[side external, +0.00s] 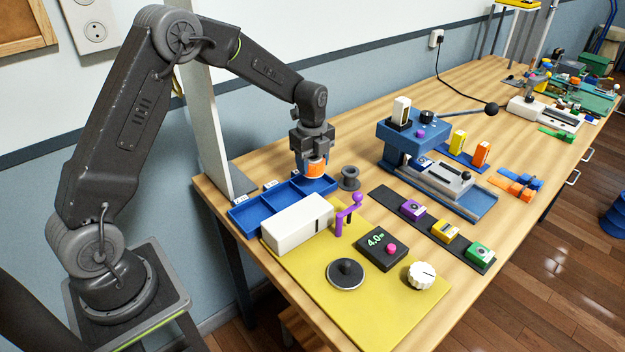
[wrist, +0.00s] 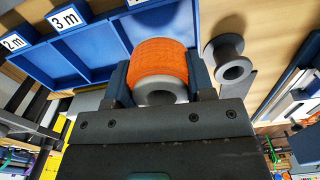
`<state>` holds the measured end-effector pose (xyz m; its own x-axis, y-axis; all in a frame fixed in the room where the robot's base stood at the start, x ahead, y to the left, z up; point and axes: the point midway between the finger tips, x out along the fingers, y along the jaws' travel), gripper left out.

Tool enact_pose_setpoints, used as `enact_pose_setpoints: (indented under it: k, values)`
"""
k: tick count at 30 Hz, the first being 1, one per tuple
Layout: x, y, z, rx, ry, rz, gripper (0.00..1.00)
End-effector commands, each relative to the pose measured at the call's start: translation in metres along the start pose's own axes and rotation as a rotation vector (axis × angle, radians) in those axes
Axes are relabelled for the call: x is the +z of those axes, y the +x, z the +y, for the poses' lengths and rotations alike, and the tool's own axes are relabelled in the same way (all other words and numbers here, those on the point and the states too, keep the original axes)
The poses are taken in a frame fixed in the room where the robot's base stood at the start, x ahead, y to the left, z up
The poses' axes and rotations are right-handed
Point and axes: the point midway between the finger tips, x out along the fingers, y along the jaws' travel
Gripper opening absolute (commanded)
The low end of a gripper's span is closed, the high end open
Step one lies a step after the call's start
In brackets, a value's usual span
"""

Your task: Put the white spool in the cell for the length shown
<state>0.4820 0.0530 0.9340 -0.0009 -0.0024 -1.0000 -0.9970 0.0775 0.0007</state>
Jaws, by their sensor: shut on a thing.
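My gripper (side external: 314,160) is shut on a spool wound with orange strap (side external: 315,170), with a pale flange showing. The wrist view shows the orange winding (wrist: 160,50) between both fingers and a light grey hub facing the camera. The spool is over the right end cell of the blue tray (side external: 250,228); whether it touches the floor is unclear. In the wrist view, labels read "2 m" (wrist: 14,42) and "3 m" (wrist: 67,19); the third label is cut off at the top edge. The display box (side external: 380,250) reads 4.0 m.
An empty dark grey spool (side external: 350,177) stands just right of the tray. A white box (side external: 297,222) and a purple crank (side external: 348,214) stand in front. A blue press (side external: 425,150) is farther right. The visible tray cells look empty.

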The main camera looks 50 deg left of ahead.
Motion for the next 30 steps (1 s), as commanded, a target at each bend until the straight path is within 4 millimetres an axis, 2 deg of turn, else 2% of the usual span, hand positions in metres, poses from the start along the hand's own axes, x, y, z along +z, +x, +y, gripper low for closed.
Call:
enact_pose_setpoints:
  k: [11, 23, 24, 26, 30]
  values:
    - [-0.001, 0.047, 0.0, 0.002, 0.001, 0.001, 0.22]
    - [-0.001, 0.053, 0.0, 0.0, 0.001, 0.0, 0.22]
    - [-0.001, 0.052, 0.0, 0.0, 0.001, 0.0, 0.53]
    - [-0.001, 0.052, 0.0, 0.0, 0.001, 0.0, 0.59]
    - [-0.001, 0.052, 0.0, 0.0, 0.001, 0.0, 0.6]
